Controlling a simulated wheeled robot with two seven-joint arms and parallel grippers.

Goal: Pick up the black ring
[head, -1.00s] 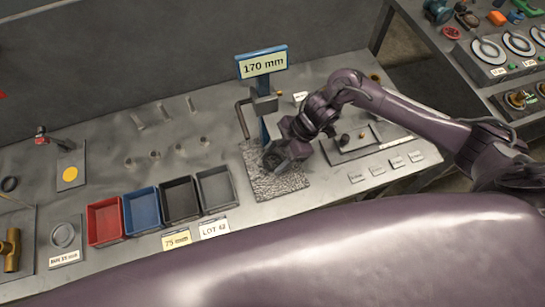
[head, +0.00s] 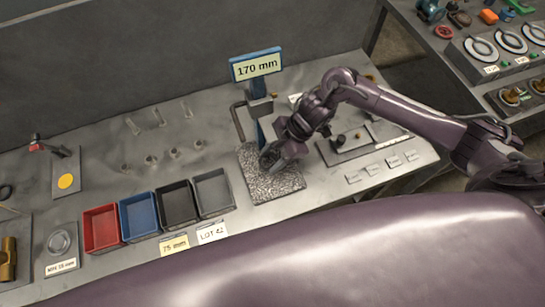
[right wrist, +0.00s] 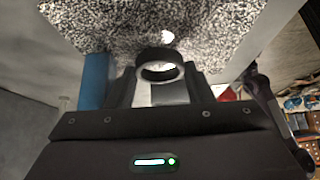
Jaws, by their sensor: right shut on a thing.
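The black ring (right wrist: 160,66) shows in the right wrist view between the two fingers of my right gripper (right wrist: 160,88). The gripper is shut on it, and the ring's opening faces the camera. In the head view my right gripper (head: 270,158) is over the speckled grey plate (head: 276,187), in front of the blue post with the 170 mm sign (head: 257,65). The ring is hard to make out there, and I cannot tell whether it touches the plate. My left gripper is not in view.
Red (head: 101,246), blue (head: 139,233), black (head: 179,223) and grey (head: 214,210) bins stand left of the plate. Another dark ring (head: 6,191) lies at the far left edge. A panel with a knob (head: 340,141) is right of the gripper. Clear pegs stand behind the bins.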

